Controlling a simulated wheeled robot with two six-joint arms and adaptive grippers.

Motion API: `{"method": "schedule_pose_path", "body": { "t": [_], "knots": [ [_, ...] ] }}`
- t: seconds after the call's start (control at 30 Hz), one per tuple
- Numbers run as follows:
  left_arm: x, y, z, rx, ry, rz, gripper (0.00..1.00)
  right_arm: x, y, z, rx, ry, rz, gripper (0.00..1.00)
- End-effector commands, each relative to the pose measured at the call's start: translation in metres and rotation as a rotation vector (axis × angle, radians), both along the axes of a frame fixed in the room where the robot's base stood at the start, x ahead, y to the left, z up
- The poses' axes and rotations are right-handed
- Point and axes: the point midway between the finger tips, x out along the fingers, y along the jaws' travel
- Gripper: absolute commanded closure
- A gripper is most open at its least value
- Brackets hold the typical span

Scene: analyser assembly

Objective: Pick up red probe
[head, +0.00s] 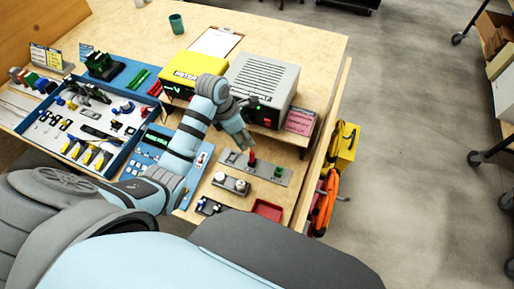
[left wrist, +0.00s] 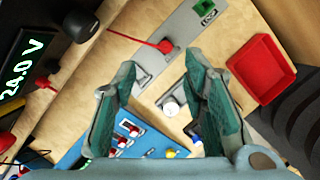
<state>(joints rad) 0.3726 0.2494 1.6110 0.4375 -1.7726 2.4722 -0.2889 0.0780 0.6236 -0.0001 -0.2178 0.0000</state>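The red probe (head: 252,158) stands on a grey strip (head: 236,160) on the bench in the head view. In the left wrist view the probe (left wrist: 165,46) shows as a round red end on the strip with a thin red length running off to the upper left. My left gripper (head: 243,140) is just above and left of the probe in the head view. In the left wrist view the gripper (left wrist: 160,68) has its fingers spread, with nothing held between them; the probe lies beyond the fingertips. My right gripper is not in view.
A green block (head: 278,172) sits on the same strip. A red tray (head: 267,210) and a small grey box with white knobs (head: 231,184) are nearby. A grey instrument (head: 262,85) and a yellow one (head: 195,68) stand behind. A blue-edged parts tray (head: 120,165) lies left.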

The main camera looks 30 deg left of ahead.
Motion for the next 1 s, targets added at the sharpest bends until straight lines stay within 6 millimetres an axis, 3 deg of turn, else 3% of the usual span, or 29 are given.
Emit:
{"method": "schedule_pose_path", "body": {
  "t": [0.2, 0.37, 0.6, 0.87, 1.0],
  "knots": [
    [0.006, -0.005, -0.061, 0.0, 0.006, 0.013, 0.61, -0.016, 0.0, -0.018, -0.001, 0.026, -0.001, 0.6],
    [0.011, -0.009, -0.081, 0.0, 0.003, 0.014, 0.61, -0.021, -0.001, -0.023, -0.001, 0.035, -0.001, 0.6],
    [0.021, -0.022, -0.122, 0.002, 0.003, 0.01, 0.61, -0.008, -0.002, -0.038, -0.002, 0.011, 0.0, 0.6],
    [0.023, -0.023, -0.125, 0.002, 0.001, 0.008, 0.62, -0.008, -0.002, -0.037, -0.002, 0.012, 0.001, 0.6],
    [0.023, -0.024, -0.125, 0.002, 0.001, 0.008, 0.85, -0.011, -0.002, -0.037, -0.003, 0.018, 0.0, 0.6]
  ]
}}
